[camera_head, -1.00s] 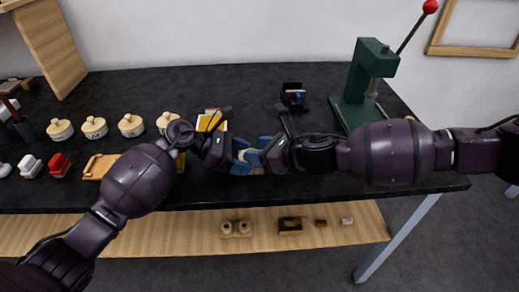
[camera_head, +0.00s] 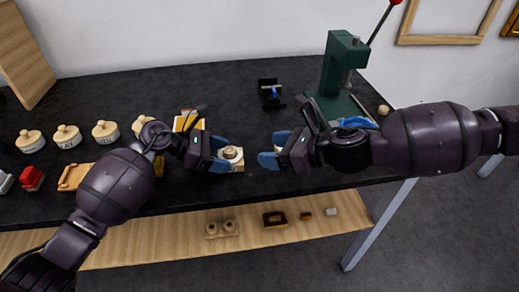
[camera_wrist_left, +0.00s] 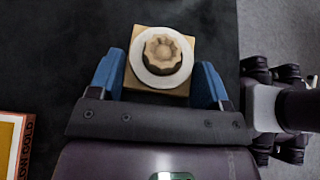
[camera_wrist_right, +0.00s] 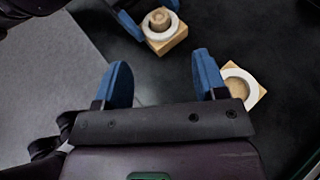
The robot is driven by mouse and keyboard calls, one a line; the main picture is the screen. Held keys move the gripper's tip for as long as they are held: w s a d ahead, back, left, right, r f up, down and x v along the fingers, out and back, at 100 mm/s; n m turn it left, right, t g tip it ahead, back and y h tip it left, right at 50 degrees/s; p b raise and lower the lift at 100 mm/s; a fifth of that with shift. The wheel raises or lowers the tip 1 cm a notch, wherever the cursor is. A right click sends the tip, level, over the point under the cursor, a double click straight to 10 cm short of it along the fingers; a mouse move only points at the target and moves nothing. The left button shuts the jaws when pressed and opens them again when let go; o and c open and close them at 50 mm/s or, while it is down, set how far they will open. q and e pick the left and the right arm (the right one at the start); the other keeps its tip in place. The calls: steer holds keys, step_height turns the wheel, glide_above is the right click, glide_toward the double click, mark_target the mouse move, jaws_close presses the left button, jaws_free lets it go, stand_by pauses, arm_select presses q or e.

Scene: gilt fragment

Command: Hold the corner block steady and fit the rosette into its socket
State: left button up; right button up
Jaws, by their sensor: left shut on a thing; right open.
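A tan corner block (camera_wrist_left: 188,34) with a white ring (camera_wrist_left: 140,74) on top sits between the fingers of my left gripper (camera_wrist_left: 160,86), which is shut on it. A scalloped tan rosette (camera_wrist_left: 162,52) stands inside the ring, with a dark gap around part of it. It rises above the ring in the right wrist view (camera_wrist_right: 160,18); how deep it sits I cannot tell. My right gripper (camera_head: 268,160) is open and empty, to the right of the block and apart from it. In the right wrist view (camera_wrist_right: 158,85) its fingers have bare surface between them.
A second tan block (camera_wrist_right: 261,93) with a white ring lies beside my right gripper's finger, partly hidden. A green press (camera_head: 338,80) stands behind my right arm. Lidded jars (camera_head: 68,137) and a yellow-orange box (camera_head: 188,121) are left. A small black stand (camera_head: 270,92) is at the back.

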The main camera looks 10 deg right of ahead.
arm_select(q)
steer(key=shift+s+f, duration=0.1)
steer(key=shift+f, duration=0.05)
arm_select(e)
steer(key=shift+s+d+r, duration=0.25)
steer(key=shift+s+d, duration=0.1)
steer(key=shift+d, duration=0.15)
arm_select(q)
steer(key=o, duration=0.8)
steer(key=v, duration=1.2)
